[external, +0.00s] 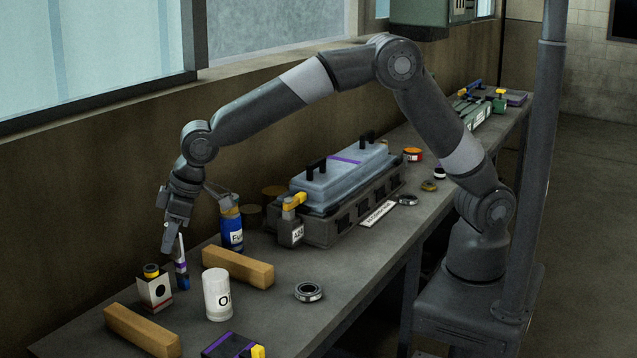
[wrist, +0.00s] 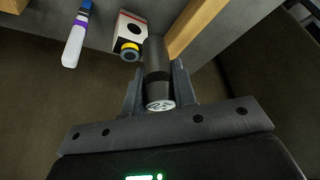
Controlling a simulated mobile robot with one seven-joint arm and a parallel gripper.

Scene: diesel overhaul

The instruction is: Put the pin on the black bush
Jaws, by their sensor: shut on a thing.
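My gripper (external: 170,243) is low at the left end of the bench, pointing down. In the wrist view its fingers (wrist: 158,92) are shut on a dark grey cylinder with a black band and a pale, pitted end, which looks like the pin (wrist: 157,62). The pin is hard to make out in the external view. A dark ring (external: 308,292) lies flat on the bench, apart from the gripper. A yellow-and-black round piece (external: 151,270) sits on a white block (external: 155,292) close to the gripper. I cannot tell which is the black bush.
A white, purple and blue marker-like thing (external: 181,265) stands by the white block. Wooden bars (external: 238,267), a white canister (external: 217,295) and a blue bottle (external: 232,230) are near. A large grey case (external: 340,180) stands farther along. Bare bench surrounds the dark ring.

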